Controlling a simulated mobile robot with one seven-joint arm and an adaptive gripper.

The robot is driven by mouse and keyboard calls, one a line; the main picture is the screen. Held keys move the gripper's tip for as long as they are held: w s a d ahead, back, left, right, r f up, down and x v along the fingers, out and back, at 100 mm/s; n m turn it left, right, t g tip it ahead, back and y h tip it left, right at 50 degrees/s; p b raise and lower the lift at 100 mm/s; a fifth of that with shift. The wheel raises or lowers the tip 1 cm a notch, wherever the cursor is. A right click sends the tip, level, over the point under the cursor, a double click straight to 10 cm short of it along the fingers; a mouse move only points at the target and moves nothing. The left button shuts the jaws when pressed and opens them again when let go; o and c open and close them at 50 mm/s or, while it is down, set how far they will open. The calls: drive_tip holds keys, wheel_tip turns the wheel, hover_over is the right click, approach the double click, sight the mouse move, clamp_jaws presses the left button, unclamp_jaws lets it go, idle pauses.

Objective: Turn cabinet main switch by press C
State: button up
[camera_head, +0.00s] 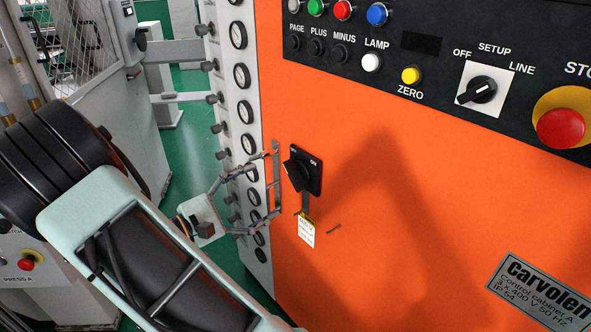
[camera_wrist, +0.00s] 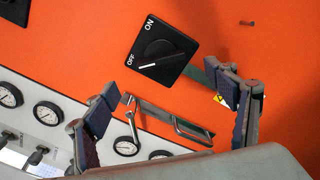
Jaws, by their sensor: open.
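The main switch (camera_head: 300,172) is a black knob on a black square plate on the orange cabinet front. In the wrist view the switch (camera_wrist: 162,53) shows ON and OFF labels, and the knob's white line lies along the OFF side. My gripper (camera_head: 262,188) is open and empty, left of the switch in the head view. In the wrist view its fingers (camera_wrist: 168,84) are spread wide, with the switch beyond the tips and apart from them. The cabinet's nameplate (camera_head: 541,291) reads "Control cabinet A".
A metal handle (camera_wrist: 170,120) sits by the cabinet edge near my fingers. A yellow-and-white tag (camera_head: 306,230) hangs below the switch, and a small peg (camera_head: 334,229) sticks out nearby. A gauge column (camera_head: 243,75) stands at left. The panel above has a red stop button (camera_head: 561,128).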

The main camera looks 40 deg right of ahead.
sight(291, 178)
drive_tip(key=d, duration=1)
drive_tip(key=shift+w+d, duration=0.15)
drive_tip(key=shift+d, duration=0.1)
drive_tip(key=c, duration=1.2)
